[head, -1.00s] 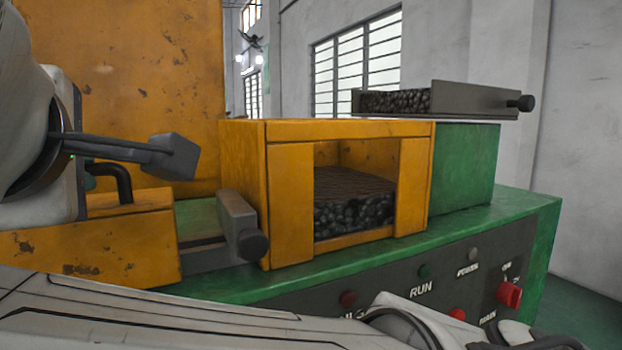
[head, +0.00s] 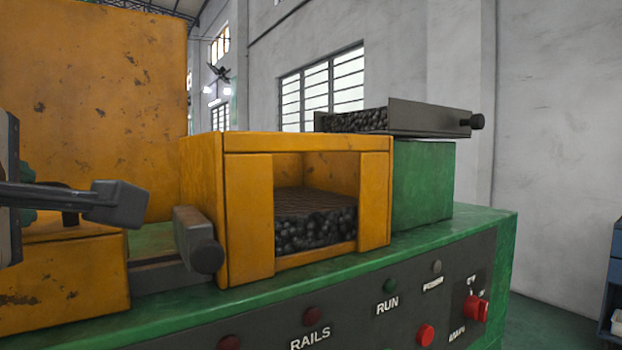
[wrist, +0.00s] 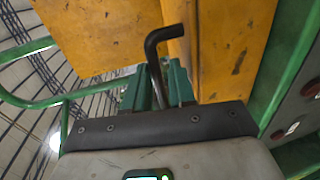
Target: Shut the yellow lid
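A large scratched yellow panel (head: 95,90) stands upright at the back left in the head view. A low yellow part (head: 60,280) sits in front of it, with a bent black handle (head: 70,216) by its top. I cannot tell which of these yellow parts is the lid. In the wrist view, the black handle (wrist: 157,45) runs from a yellow surface (wrist: 100,30) down between the teal fingers of my gripper (wrist: 158,90). I cannot tell whether the fingers clamp it. In the head view, my wrist and gripper are mostly cut off at the left edge.
A yellow open-fronted housing (head: 247,225) holds a dark block (head: 315,222). A grey tray (head: 430,118) is above a green block (head: 424,185). A grey bar with a knob (head: 196,240) juts out beside the housing. Below is a control panel (head: 350,310). A blue cart (head: 612,270) stands far right.

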